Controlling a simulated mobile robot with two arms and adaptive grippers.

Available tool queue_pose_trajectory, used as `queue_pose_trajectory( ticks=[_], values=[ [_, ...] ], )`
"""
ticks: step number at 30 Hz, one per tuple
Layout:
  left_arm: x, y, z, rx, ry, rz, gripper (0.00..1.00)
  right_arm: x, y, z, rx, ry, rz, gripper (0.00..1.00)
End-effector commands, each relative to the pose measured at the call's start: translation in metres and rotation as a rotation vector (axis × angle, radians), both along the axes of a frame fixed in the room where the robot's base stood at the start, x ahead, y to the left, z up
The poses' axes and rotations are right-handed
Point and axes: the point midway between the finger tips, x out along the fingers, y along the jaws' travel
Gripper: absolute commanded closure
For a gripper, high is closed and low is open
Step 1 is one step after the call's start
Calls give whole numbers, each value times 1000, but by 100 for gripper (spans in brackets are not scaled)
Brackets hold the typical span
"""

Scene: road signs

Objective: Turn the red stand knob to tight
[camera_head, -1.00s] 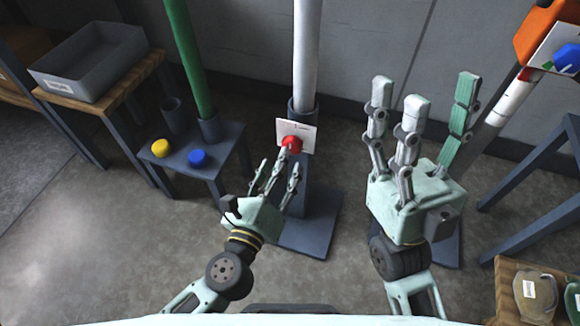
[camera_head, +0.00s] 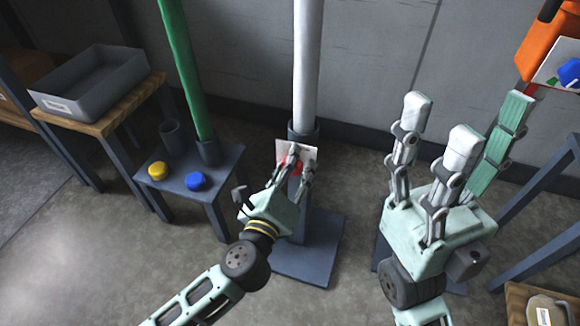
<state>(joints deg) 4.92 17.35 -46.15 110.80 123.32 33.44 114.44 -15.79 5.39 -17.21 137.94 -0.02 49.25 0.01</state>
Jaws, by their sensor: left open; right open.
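The red knob (camera_head: 295,168) sits on a white label plate (camera_head: 308,153) at the front of the middle stand (camera_head: 306,245), which holds a white pole (camera_head: 307,65). My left gripper (camera_head: 293,165) is at the knob, with its fingers spread in front of and around it. The fingers hide part of the knob and plate. I cannot tell whether they touch it, and the knob's setting is not readable. My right gripper (camera_head: 450,130) is open and empty, raised to the right of the stand with its fingers pointing up.
A blue-grey table (camera_head: 223,185) on the left bears a yellow knob (camera_head: 158,171), a blue knob (camera_head: 196,181) and a green pole (camera_head: 188,70). An orange device (camera_head: 545,45) with another blue knob (camera_head: 569,72) is at the upper right.

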Motion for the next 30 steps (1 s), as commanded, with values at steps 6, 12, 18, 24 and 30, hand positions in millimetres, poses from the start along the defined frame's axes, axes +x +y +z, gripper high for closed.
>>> queue_pose_trajectory(
  ticks=[6, 12, 18, 24, 30],
  values=[
    [0, 0, 0, 1, 0, 0, 61, 0, 0, 0, 0, -1, 0, 43],
    [0, 1, 0, 1, 0, 1, 79, 0, 0, 0, 0, 0, 0, 43],
    [0, 1, -1, 2, 1, 3, 95, 0, 0, 0, 0, 0, 0, 43],
    [0, 2, -1, 18, -2, 5, 95, 0, 0, 3, 0, -1, 0, 43],
    [1, 4, 1, 89, -23, 8, 95, -2, -2, 0, 5, 32, -1, 43]
  ],
)
